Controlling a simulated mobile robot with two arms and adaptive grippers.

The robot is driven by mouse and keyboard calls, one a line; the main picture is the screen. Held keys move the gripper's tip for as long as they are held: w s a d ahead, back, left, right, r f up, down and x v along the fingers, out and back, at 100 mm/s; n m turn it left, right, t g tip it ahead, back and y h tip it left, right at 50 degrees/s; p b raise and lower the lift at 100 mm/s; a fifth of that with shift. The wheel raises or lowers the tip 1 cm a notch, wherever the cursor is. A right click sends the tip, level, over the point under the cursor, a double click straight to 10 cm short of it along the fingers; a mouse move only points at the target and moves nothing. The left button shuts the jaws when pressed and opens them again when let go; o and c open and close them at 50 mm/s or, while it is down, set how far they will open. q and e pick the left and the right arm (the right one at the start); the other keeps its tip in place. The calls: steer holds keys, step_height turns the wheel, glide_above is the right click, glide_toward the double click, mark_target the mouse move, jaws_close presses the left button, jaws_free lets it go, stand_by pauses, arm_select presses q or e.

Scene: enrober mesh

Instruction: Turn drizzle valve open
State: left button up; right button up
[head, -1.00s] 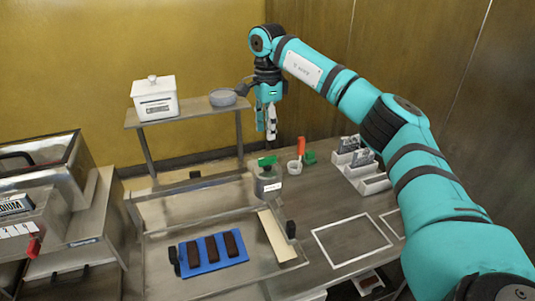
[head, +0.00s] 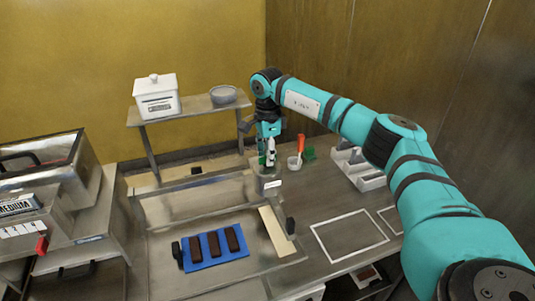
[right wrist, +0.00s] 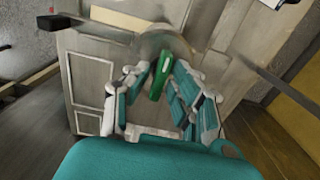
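The drizzle valve is a green handle on top of a grey metal pot (head: 270,187) at the back right corner of the metal tray. In the head view my right gripper (head: 268,164) points down just over the pot and hides the handle. In the right wrist view the green handle (right wrist: 160,76) lies between the two fingers of the gripper (right wrist: 165,88). The fingers stand apart on either side of it. The handle looks close to the right-hand finger; I cannot tell whether they touch. My left gripper is not in view.
A blue mat (head: 238,259) with dark chocolate bars lies on the metal tray. A shelf behind holds a white lidded box (head: 157,98) and a grey bowl (head: 223,95). A cup with a red-handled tool (head: 300,145) and a white rack (head: 362,178) stand right of the pot.

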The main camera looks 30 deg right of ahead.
jaws_close()
steer(key=shift+m, duration=0.4)
steer(key=m, duration=0.4)
steer(key=shift+m+b, duration=0.3)
steer(key=shift+b, duration=0.05)
steer(key=m, duration=0.5)
steer(key=shift+r+m, duration=0.1)
steer(key=shift+m, duration=0.2)
steer(key=m, duration=0.3)
steer(key=shift+m, duration=0.3)
steer(key=shift+w+m, duration=0.1)
steer(key=shift+m, duration=1.5)
steer(key=shift+r+m, duration=0.1)
steer(key=shift+m, duration=0.2)
steer(key=shift+o, duration=1.6)
jaws_free()
